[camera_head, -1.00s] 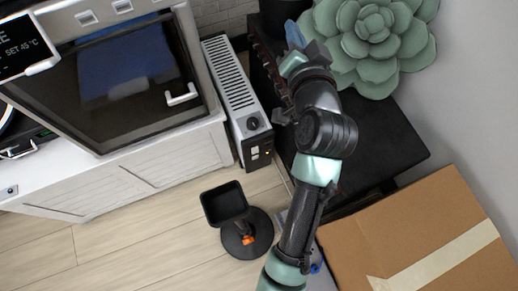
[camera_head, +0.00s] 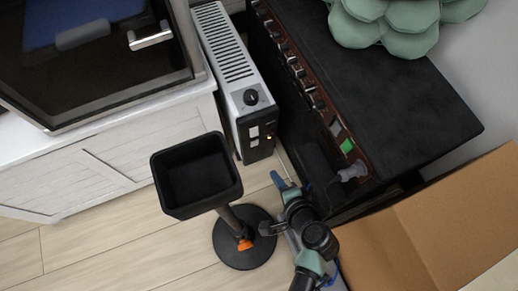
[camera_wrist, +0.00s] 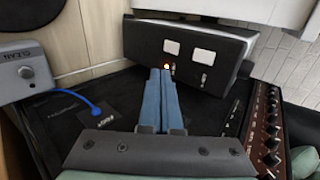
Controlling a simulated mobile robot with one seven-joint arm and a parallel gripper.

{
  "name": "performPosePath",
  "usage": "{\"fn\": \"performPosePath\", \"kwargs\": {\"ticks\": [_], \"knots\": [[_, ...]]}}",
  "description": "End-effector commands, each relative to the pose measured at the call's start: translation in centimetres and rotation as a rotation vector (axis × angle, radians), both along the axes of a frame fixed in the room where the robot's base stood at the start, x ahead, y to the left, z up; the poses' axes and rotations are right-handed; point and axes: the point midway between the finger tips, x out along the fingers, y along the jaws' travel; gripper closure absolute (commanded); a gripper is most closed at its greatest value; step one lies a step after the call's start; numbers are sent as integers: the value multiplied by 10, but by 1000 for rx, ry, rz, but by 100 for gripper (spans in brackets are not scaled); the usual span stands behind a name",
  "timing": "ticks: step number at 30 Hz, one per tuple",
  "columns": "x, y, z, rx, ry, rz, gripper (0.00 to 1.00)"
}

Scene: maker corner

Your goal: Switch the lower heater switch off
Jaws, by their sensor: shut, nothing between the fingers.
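The heater (camera_head: 226,62) is a slim white finned unit with a black end panel, a dial on top and a small lit orange lamp. Two white switches sit on that panel, the upper one (camera_head: 254,132) above the lower one (camera_head: 254,143). The wrist view shows the panel (camera_wrist: 147,42) with both white switches side by side and the lamp. My gripper (camera_head: 277,180) is shut and empty, low in front of the heater's end. In the wrist view its blue fingers (camera_wrist: 160,75) point at the panel near the lamp. I cannot tell whether they touch it.
A black tray (camera_head: 180,208) on a pole with a round base (camera_head: 238,258) stands left of my gripper. A black amplifier (camera_head: 400,95) with a row of knobs is to the right, and an open cardboard box (camera_head: 430,225) is at lower right. An oven (camera_head: 100,75) is at upper left.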

Motion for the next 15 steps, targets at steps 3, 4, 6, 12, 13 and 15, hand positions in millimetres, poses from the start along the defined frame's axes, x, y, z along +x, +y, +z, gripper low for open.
{"fn": "performPosePath", "kwargs": {"ticks": [3, 4, 6, 12, 13, 15], "knots": [[0, 0, 1, -1, -1, 1, 100], [1, 0, 0, -2, -1, 0, 100], [2, 1, -1, -2, -1, 2, 100], [20, 8, -20, -3, -3, 3, 100], [25, 10, -24, -4, -4, 5, 100], [35, 14, -35, -3, -3, 5, 100]]}}
